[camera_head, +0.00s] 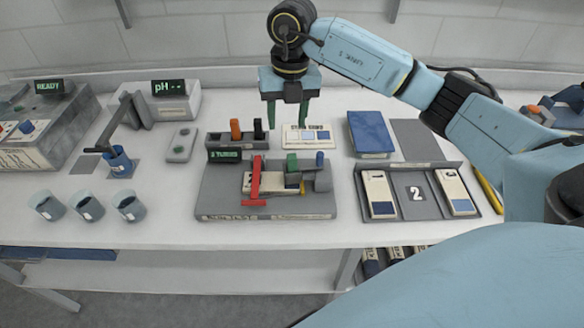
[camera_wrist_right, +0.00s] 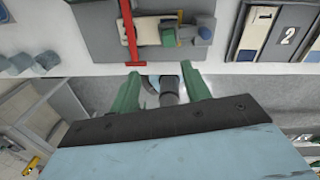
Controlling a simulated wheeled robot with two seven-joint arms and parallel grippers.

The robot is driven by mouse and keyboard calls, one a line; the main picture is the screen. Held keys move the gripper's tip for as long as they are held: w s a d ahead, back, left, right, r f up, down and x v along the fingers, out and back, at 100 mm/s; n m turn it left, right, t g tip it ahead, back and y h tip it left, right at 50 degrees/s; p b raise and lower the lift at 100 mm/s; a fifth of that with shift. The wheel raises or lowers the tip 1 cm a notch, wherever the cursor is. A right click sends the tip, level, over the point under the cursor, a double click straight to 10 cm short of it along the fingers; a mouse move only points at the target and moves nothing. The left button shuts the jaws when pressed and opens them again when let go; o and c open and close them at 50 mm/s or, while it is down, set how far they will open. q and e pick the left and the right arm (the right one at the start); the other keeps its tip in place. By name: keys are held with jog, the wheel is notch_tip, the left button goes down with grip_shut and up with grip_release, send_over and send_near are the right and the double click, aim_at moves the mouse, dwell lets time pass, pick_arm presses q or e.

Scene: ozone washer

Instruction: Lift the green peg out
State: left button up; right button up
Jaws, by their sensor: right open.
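The green peg (camera_head: 292,163) stands upright in the grey fixture (camera_head: 225,199), just right of a red T-shaped handle (camera_head: 256,180). The peg also shows near the top of the right wrist view (camera_wrist_right: 168,36). My right gripper (camera_head: 287,122) is open and empty, its green fingers pointing down. In the head view it appears above the fixture, beyond the peg. In the wrist view the space between its fingertips (camera_wrist_right: 162,84) is clear of the peg. My left gripper is not in view.
A rack marked "2 TURNS" (camera_head: 237,156) holds an orange peg (camera_head: 235,129) and a black peg (camera_head: 258,128). A tray (camera_head: 414,208) with cards lies to the right. Several cups stand at the left. A small labelled panel (camera_head: 306,138) sits behind the fixture.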

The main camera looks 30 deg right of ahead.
jog(key=d, duration=0.2)
send_over(292, 157)
jog(key=shift+h, duration=0.3)
jog(key=f, duration=0.3)
jog(key=f+p, duration=0.1)
jog(key=f, duration=0.2)
jog(key=shift+d+f, duration=0.2)
jog(key=shift+f, duration=0.2)
jog(key=shift+a+f+p, duration=0.2)
jog(key=shift+f+p, duration=0.45)
jog(key=shift+f, duration=2.4)
jog(key=c, duration=1)
grip_shut()
jog(key=shift+r, duration=0.1)
